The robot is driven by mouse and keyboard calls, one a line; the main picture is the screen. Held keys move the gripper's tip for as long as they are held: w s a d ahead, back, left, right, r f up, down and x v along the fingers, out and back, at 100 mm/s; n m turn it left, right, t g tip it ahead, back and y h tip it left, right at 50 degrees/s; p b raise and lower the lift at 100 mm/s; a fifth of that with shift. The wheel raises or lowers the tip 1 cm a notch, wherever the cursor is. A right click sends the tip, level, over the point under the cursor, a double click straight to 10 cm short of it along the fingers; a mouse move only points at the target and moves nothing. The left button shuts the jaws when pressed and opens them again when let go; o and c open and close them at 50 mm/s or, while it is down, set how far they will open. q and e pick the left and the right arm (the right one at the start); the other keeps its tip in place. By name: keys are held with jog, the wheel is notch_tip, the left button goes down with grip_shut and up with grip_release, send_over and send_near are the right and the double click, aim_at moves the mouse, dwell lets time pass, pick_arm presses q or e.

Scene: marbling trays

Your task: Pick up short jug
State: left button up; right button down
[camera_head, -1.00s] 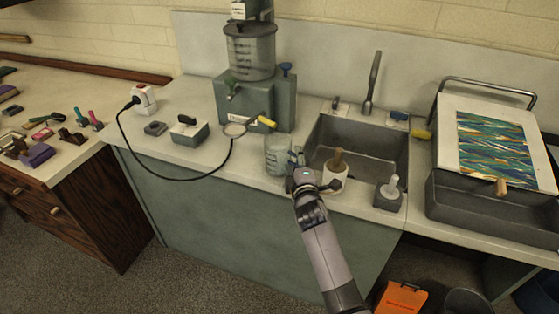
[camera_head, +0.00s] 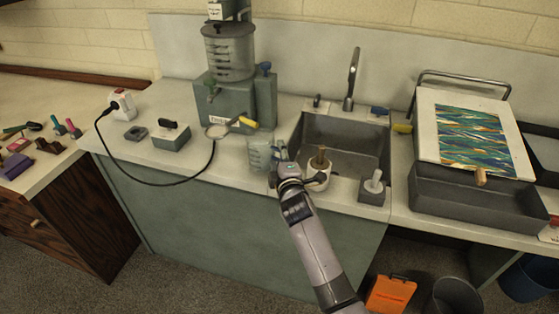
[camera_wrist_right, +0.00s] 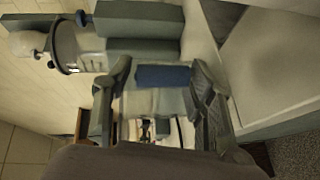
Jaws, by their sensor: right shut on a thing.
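The short jug (camera_head: 259,153) is a clear, grey-green measuring jug at the counter's front edge, left of the sink. My right gripper (camera_head: 279,169) reaches it from the front right and is shut on it. In the right wrist view the gripper (camera_wrist_right: 160,88) has a finger on each side of a blue piece, with the pale jug body (camera_wrist_right: 153,103) showing behind. The fingers partly hide the jug. I cannot tell whether its base touches the counter. My left gripper is not in view.
A white pot with a wooden handle (camera_head: 319,172) stands close right of my gripper. The sink (camera_head: 346,145) is behind it, and a grey block with a white handle (camera_head: 373,188) is farther right. A dispenser (camera_head: 229,97) stands behind the jug. A black cable (camera_head: 165,184) loops at left.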

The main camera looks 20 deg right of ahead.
jog(key=s+a+b, duration=0.2)
jog(key=s, duration=1.5)
jog(key=shift+s, duration=0.35)
jog(key=shift+s, duration=0.2)
